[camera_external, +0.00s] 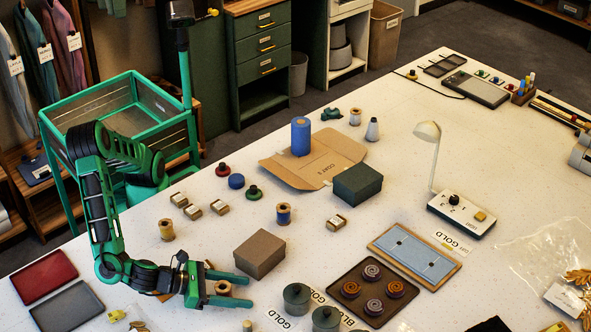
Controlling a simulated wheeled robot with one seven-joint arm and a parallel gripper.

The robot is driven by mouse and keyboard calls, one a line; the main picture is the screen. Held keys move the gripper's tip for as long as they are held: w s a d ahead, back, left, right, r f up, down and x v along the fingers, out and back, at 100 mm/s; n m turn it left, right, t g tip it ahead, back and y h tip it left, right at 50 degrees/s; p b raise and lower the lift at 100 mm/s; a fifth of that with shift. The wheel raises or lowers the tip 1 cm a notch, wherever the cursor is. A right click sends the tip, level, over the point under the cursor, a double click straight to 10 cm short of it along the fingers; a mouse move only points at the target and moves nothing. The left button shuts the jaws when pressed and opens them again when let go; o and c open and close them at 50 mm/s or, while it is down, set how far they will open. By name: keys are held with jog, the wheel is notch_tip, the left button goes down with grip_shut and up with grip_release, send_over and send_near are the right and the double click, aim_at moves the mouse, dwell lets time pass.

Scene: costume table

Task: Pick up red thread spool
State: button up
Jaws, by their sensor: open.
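My gripper (246,291) is low over the near left part of the white table, with its two green fingers apart and pointing right. A spool with blue thread (284,214) and a tan spool (166,230) stand upright farther back. No spool with plainly red thread shows elsewhere.
A brown box (259,254) stands just behind the fingers. Small red (223,170) and blue (236,181) pieces lie farther back. A red flat tray (43,277) is at left.

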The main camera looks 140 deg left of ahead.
jog(key=shift+c, duration=0.3)
jog(key=c, duration=1.1)
jog(key=shift+r, duration=0.1)
